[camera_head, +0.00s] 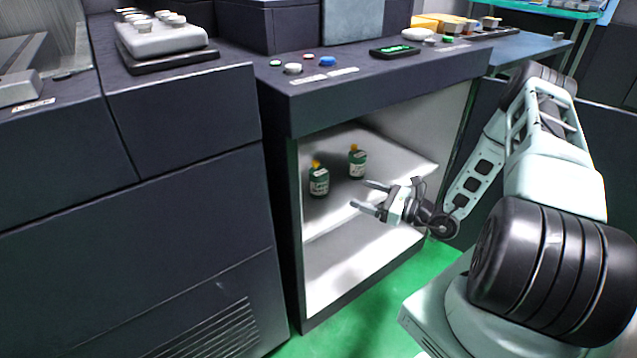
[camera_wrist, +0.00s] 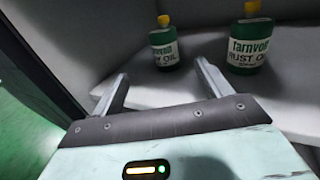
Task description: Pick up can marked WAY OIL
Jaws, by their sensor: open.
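Two dark green, bottle-like cans with yellow-orange caps stand upright on a white shelf (camera_head: 395,158). In the wrist view the nearer can on the right (camera_wrist: 249,48) reads RUST OIL. The farther can on the left (camera_wrist: 164,48) has a label ending in OIL; its first word is too small to read surely, but it appears to be the WAY OIL can. In the head view this seems to be the left can (camera_head: 319,182), with the RUST OIL can (camera_head: 357,163) behind it to the right. My gripper (camera_head: 360,194) is open and empty, to the right of both cans, its fingers (camera_wrist: 161,70) pointing toward the left can.
The shelf sits inside a dark cabinet with side walls and a top (camera_head: 385,85). The cabinet's dark front edge (camera_wrist: 35,55) runs along the left of the wrist view. Below the shelf is an empty white lower space (camera_head: 345,270). Green floor (camera_head: 350,318) lies in front.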

